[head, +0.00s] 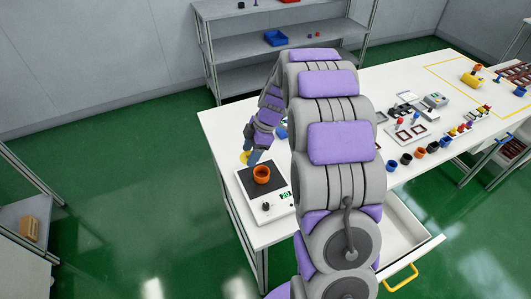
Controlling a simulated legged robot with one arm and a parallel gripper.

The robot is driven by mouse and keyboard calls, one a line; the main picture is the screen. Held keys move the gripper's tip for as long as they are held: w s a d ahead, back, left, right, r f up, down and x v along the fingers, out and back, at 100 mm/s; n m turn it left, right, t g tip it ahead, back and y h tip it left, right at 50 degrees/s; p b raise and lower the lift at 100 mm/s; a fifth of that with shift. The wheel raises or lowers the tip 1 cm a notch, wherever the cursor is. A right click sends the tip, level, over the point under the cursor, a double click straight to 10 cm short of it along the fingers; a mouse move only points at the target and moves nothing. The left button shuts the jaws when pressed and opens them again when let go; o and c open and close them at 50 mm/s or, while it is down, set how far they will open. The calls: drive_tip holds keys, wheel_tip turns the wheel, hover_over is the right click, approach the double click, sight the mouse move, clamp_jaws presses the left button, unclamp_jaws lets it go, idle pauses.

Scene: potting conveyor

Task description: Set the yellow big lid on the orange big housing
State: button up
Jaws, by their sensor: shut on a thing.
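The orange big housing (261,175) stands upright on the dark plate of a white device at the near left part of the table. It looks like an open-topped round cup. The yellow big lid (244,157) shows as a small yellow patch just behind and left of the housing. My gripper (252,157) points down there and is shut on the lid, apart from the housing in the picture. The fingers partly cover the lid, so its tilt and height cannot be told.
The white device (276,208) has a black knob and a green display. Several small coloured housings (419,153) stand in a row at right. An open drawer (405,240) juts out in front. A shelf with a blue bin (276,38) stands behind. My arm hides the table's middle.

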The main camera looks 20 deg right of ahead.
drive_tip(key=shift+s+d+f+n+g, duration=0.1)
drive_tip(key=shift+d+f+n+g, duration=0.1)
drive_tip(key=shift+d+n, duration=0.25)
drive_tip(key=shift+s+d+f+n+g, duration=0.1)
drive_tip(key=shift+d+f+n+g, duration=0.1)
drive_tip(key=shift+d+n, duration=0.25)
drive_tip(key=shift+s+d+f+n+g+b, duration=0.25)
drive_tip(key=shift+d+f+n+b, duration=0.15)
drive_tip(key=shift+f+n+b, duration=0.25)
drive_tip(key=shift+s+d+f+n+g+b, duration=0.25)
drive_tip(key=shift+d+f+n+b, duration=0.2)
drive_tip(key=shift+f+n, duration=0.25)
drive_tip(key=shift+d+f+b, duration=0.15)
drive_tip(key=shift+f+b, duration=0.75)
drive_tip(key=shift+f, duration=0.45)
drive_tip(key=shift+f, duration=0.1)
drive_tip(key=shift+f, duration=0.3)
